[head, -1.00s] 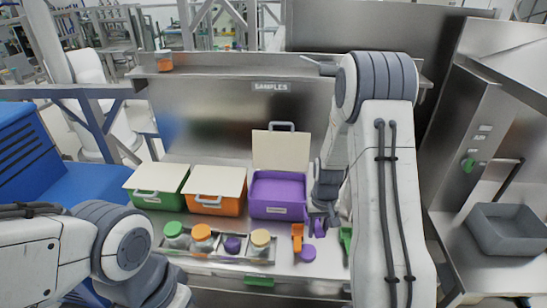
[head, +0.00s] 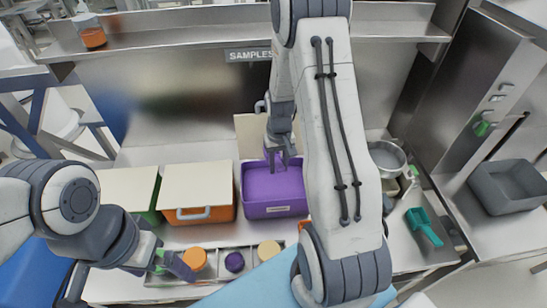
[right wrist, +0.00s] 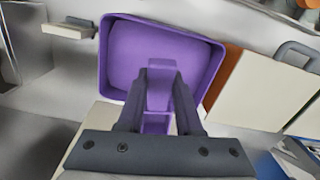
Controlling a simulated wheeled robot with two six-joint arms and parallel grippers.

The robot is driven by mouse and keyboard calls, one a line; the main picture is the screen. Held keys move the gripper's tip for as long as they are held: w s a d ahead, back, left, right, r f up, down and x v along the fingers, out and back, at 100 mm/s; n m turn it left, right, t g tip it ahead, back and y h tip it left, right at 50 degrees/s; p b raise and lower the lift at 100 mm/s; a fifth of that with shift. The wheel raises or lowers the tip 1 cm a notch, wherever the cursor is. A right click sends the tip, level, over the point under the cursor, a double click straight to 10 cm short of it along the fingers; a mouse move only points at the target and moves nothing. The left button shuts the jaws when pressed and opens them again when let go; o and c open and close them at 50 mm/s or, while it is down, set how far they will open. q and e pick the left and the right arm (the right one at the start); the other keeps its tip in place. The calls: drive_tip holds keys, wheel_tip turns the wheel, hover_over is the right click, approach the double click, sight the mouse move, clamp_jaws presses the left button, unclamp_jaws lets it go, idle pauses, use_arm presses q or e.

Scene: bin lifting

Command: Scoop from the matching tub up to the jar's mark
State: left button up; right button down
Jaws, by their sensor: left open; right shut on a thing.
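The purple tub (head: 274,208) stands open at the middle of the counter, its pale lid (head: 249,128) raised behind. My right gripper (head: 280,158) is above it, shut on a purple scoop (right wrist: 158,97); in the right wrist view the scoop's head overlaps the tub's inside (right wrist: 125,45), and whether it holds anything is unclear. My left gripper (head: 172,264) is open at the left end of the jar rack (head: 215,277), close to the green-capped jar (head: 157,258). Orange-capped (head: 194,259), purple-capped (head: 234,262) and tan-capped (head: 269,250) jars stand beside it. No jar mark is readable.
Closed orange (head: 198,197) and green (head: 128,192) tubs stand left of the purple one. At the right are a teal scoop (head: 424,226), a metal pot (head: 386,157) and a grey bin (head: 508,186). A jar with orange contents (head: 93,36) stands on the shelf. My right arm hides part of the counter.

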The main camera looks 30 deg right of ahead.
drive_tip(key=shift+d+f+g, duration=0.1)
drive_tip(key=shift+f+g, duration=0.05)
drive_tip(key=shift+g, duration=0.25)
drive_tip(key=shift+w+f+g+y, duration=0.15)
drive_tip(key=shift+f+g, duration=0.15)
drive_tip(key=shift+f, duration=0.2)
drive_tip(key=shift+w+f+g+y, duration=0.15)
drive_tip(key=shift+f+g, duration=0.15)
drive_tip(key=shift+f, duration=0.2)
drive_tip(key=shift+w+d+b+x, duration=0.1)
drive_tip(key=shift+w+b+x, duration=0.15)
drive_tip(key=shift+b+x, duration=1.3)
drive_tip(key=shift+w+d+b+x, duration=0.15)
drive_tip(key=shift+w+b+x, duration=0.15)
drive_tip(key=shift+b+x, duration=1.25)
drive_tip(key=shift+w+d+b+x, duration=0.1)
drive_tip(key=shift+w+b+x, duration=0.15)
drive_tip(key=shift+b+x, duration=1.3)
drive_tip(key=shift+p+x, duration=0.65)
drive_tip(key=shift+x, duration=0.15)
drive_tip(key=shift+d, duration=0.1)
